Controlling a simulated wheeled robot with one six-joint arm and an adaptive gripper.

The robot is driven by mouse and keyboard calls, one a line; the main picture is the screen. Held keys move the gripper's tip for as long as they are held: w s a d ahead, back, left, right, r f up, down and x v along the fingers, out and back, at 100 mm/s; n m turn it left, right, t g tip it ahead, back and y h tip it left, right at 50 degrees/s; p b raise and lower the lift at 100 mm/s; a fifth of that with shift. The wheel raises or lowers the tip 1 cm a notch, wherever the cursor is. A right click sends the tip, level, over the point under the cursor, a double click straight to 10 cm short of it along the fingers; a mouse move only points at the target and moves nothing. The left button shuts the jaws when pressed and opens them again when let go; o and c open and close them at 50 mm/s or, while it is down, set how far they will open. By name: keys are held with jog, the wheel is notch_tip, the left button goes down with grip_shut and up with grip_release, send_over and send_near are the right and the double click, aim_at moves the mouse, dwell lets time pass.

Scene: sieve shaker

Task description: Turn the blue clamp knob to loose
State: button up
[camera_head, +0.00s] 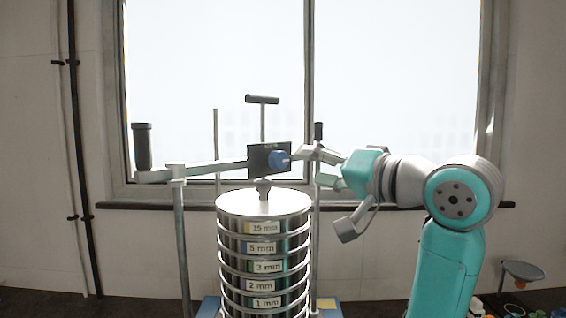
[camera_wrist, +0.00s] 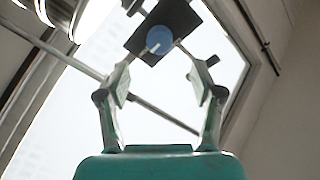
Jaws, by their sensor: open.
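The blue clamp knob (camera_head: 279,160) sits on a dark square plate (camera_head: 257,158) on the clamp bar above the sieve stack (camera_head: 264,207). A short white pointer shows at the knob's right side in the head view. My gripper (camera_head: 302,157) reaches in from the right, close to the knob. In the wrist view the knob (camera_wrist: 159,40) shows beyond the two spread fingers of my gripper (camera_wrist: 165,72), a little left of the middle between them. The fingers are open and hold nothing. I cannot tell whether a fingertip touches the knob.
A black T-handle (camera_head: 262,99) rises behind the plate. Another rod with a black top (camera_head: 318,131) stands near my gripper. A window fills the back, with a sill (camera_head: 400,205) below.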

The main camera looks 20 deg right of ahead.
aim_at(282, 162)
jog(key=x, duration=0.8)
jog(key=shift+w+a, duration=0.15)
jog(key=shift+w, duration=0.2)
jog(key=c, duration=1.1)
jog(key=shift+c, duration=0.2)
